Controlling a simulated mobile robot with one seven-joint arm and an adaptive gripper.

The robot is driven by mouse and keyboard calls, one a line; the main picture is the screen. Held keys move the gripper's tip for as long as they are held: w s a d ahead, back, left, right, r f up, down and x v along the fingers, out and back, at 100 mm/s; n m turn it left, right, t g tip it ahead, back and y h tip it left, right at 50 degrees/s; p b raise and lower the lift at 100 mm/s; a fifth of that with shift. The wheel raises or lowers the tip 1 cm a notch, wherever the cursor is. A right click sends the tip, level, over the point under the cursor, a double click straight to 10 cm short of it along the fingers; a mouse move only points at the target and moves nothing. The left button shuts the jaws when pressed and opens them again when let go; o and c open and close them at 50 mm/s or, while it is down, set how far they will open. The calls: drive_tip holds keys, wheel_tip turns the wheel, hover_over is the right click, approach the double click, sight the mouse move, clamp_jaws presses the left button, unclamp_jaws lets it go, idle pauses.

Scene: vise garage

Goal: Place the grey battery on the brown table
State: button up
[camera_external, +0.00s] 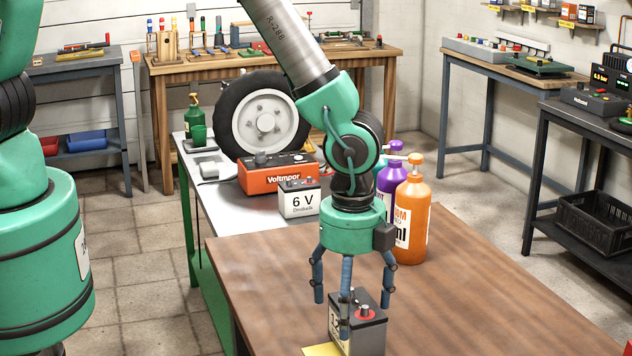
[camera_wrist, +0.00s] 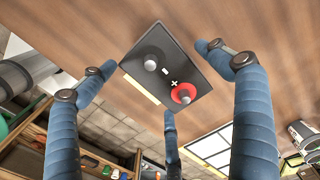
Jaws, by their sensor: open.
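The grey battery (camera_external: 372,338), with a dark top and a red-ringed terminal, stands upright on the brown table (camera_external: 480,290) near its front edge. Its lower part is cut off by the frame. My gripper (camera_external: 350,308) is open just above and around the battery, pointing down. In the wrist view the battery's top (camera_wrist: 163,65) lies between the three spread fingers (camera_wrist: 160,78), and no finger clearly grips it. The brown table (camera_wrist: 265,25) shows around it.
A yellow flat piece (camera_external: 322,350) lies beside the battery. Orange (camera_external: 412,215) and purple (camera_external: 391,178) bottles stand behind my gripper. A white 6 V battery (camera_external: 299,203) and an orange Voltmoor box (camera_external: 275,178) sit on the grey-topped table. The brown table's right side is clear.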

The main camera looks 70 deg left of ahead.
wheel_tip(320, 180, up, 10)
drive_tip(key=shift+f+p, duration=0.2)
drive_tip(key=shift+p, duration=0.1)
drive_tip(key=shift+r, duration=0.1)
idle(0.6)
drive_tip(key=s+a+r+n+t, duration=0.15)
drive_tip(key=a+r+n, duration=0.25)
drive_tip(key=a+r, duration=0.7)
drive_tip(key=s+a+r+n+t, duration=0.1)
drive_tip(key=s+a+r+n, duration=0.45)
drive_tip(key=r, duration=0.95)
drive_tip(key=s+a+r+n+t, duration=0.1)
drive_tip(key=s+a+r+n, duration=0.3)
drive_tip(key=s+a, duration=0.4)
drive_tip(key=s+a+r+n+t, duration=0.2)
drive_tip(key=s+a+r+n, duration=0.2)
drive_tip(key=s+a+r, duration=0.3)
drive_tip(key=s+a, duration=0.2)
drive_tip(key=s, duration=0.3)
drive_tip(key=shift+a, duration=0.25)
drive_tip(key=shift+n, duration=0.25)
